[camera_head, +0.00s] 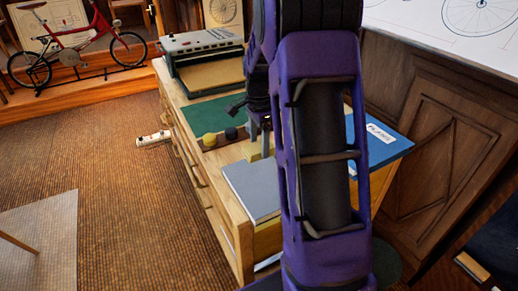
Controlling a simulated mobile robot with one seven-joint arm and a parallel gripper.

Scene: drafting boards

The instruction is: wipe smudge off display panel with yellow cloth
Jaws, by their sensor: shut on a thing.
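My gripper (259,138) is partly hidden behind my purple arm, above the wooden cabinet top. It is shut on a small yellow thing (252,153), which looks like the cloth; only part of it shows. A flat grey slab (250,188) lies at the cabinet's near edge, just below the gripper, its right side hidden by my arm. It may be the display panel, but I cannot tell. No smudge can be made out. I cannot tell whether the yellow thing touches the slab.
Small round items, one yellow (209,140), stand by a green mat (208,117) on the cabinet. A grey machine (201,42) sits at its far end. A blue labelled folder (388,142) lies right of my arm. A white power strip (153,138) is on the floor.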

